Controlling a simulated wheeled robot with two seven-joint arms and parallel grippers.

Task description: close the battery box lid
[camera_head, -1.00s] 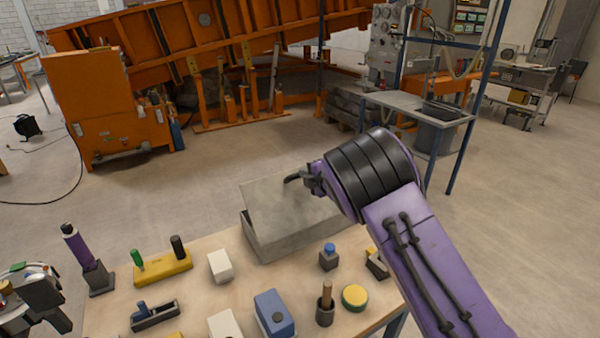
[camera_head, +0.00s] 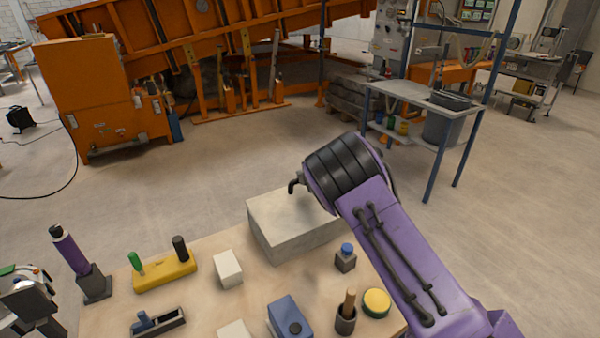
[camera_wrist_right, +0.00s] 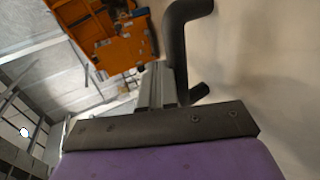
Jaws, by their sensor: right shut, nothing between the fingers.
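The battery box (camera_head: 285,240) is a grey box at the back of the table in the head view. Its lid (camera_head: 285,208) lies flat across the top, with no gap visible along the near edge. My arm hides the lid's right part. My right gripper (camera_head: 293,185) is shut and empty, over the lid's far part; I cannot tell if it touches. Its dark bent fingers (camera_wrist_right: 188,50) also show in the right wrist view, where the box cannot be made out. My left gripper (camera_head: 45,325) is partly in view at the lower left, away from the box; its jaw state is unclear.
On the table (camera_head: 215,290) stand a yellow block with pegs (camera_head: 165,272), a white block (camera_head: 228,268), a blue box (camera_head: 290,316), a blue-capped block (camera_head: 345,258) and a yellow-topped round piece (camera_head: 376,303). A purple-handled tool (camera_head: 75,255) stands at the left. Open floor lies behind.

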